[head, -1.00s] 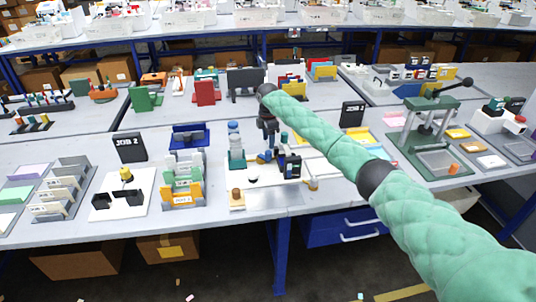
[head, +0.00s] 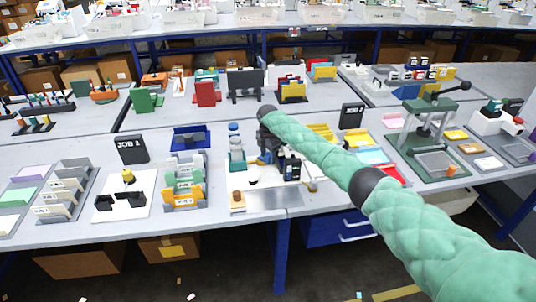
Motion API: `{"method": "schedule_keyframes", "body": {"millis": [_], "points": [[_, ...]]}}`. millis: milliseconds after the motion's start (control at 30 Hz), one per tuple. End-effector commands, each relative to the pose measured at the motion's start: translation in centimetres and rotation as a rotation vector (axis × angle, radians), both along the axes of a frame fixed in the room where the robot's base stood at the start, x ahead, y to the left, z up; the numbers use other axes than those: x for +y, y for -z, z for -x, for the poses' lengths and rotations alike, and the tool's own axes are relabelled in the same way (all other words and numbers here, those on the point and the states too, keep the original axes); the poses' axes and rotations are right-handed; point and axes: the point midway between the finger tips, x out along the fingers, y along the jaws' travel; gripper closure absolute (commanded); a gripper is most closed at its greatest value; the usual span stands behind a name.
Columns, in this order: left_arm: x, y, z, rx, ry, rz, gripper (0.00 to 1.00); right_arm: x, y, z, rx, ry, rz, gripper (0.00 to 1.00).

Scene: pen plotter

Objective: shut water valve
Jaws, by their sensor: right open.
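No part is clearly recognisable as the water valve at this size. A small machine with a white base plate (head: 275,199) stands near the front edge of the middle table. It carries a black upright block (head: 291,169) and a small beige fitting (head: 311,185) at its right side, which could be the valve, but I cannot tell. My right gripper (head: 267,154) is dark, open and pointing down just behind and left of the black block. Whether it touches anything is unclear. My right forearm hides part of the table behind. My left gripper is out of view.
A blue-capped bottle stack (head: 235,143) stands close left of the gripper. Left of it are an orange-fronted rack (head: 182,197) and a black JOB 2 sign (head: 131,149). A green press (head: 433,145) stands to the right. Some bare tabletop lies along the front edge.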

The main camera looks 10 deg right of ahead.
Motion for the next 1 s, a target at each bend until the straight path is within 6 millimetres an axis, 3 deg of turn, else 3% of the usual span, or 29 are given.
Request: {"method": "schedule_keyframes", "body": {"millis": [367, 600, 1000], "points": [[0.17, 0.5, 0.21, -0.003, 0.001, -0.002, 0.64, 0.01, 0.64, 0.01, -0.001, 0.0, 0.0, 0.5], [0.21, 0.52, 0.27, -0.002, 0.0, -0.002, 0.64, 0.02, 0.61, -0.01, -0.001, 0.0, 0.0, 0.93], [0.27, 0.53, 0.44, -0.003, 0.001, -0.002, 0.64, 0.31, 0.5, 0.15, -0.002, 0.063, -0.001, 0.94]]}}
